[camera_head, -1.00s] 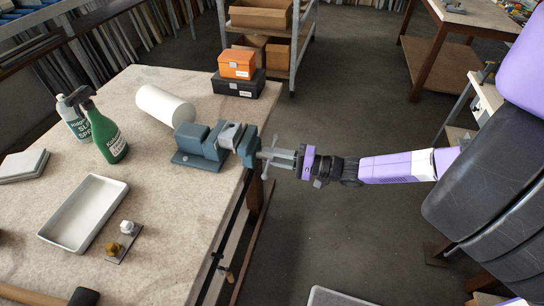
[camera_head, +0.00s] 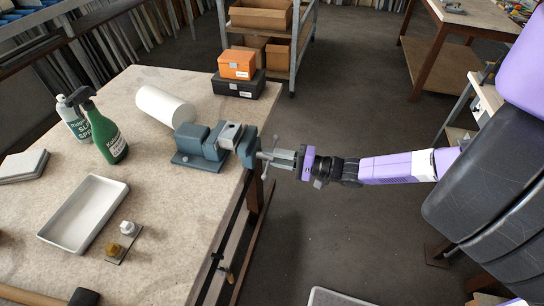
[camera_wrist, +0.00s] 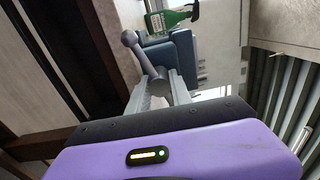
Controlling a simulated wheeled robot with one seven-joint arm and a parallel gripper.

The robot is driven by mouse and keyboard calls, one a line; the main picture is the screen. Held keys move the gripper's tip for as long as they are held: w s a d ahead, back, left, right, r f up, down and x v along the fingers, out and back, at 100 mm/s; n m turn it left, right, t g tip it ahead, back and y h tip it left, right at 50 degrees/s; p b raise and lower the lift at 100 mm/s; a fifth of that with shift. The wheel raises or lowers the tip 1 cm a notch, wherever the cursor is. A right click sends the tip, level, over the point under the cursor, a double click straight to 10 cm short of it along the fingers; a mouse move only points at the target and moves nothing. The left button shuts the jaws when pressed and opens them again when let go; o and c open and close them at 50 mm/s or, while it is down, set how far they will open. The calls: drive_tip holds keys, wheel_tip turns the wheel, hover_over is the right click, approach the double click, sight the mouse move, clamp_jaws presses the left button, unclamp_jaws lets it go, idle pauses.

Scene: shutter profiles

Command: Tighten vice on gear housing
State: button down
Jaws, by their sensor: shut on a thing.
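The blue-grey vice (camera_head: 198,160) stands at the right edge of the workbench. A small light-grey metal part, seemingly the gear housing (camera_head: 230,134), sits between its jaws. The vice's grey bar handle (camera_head: 264,176) sticks out past the bench edge, tilted from upright. My gripper (camera_head: 272,157) reaches in from the right and is shut on the handle near its middle. In the wrist view, the handle's ball end (camera_wrist: 128,38) shows beyond my fingers (camera_wrist: 160,88), with the vice (camera_wrist: 183,50) behind. The housing is not clear there.
On the workbench (camera_head: 190,225) are a white cylinder (camera_head: 164,106), a green spray bottle (camera_head: 107,135), a white tray (camera_head: 84,214) and orange (camera_head: 237,64) and black (camera_head: 237,84) boxes. The boxes stand behind the vice. Floor under my arm is clear.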

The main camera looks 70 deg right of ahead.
drive_tip(key=shift+s+f, duration=0.15)
drive_tip(key=c, duration=1.2)
unclamp_jaws()
drive_tip(key=shift+o, duration=0.2)
drive_tip(key=s+b, duration=0.1)
drive_tip(key=s, duration=0.6)
drive_tip(key=shift+s+d+b, duration=0.3)
drive_tip(key=shift+s+b, duration=0.05)
drive_tip(key=shift+b, duration=0.05)
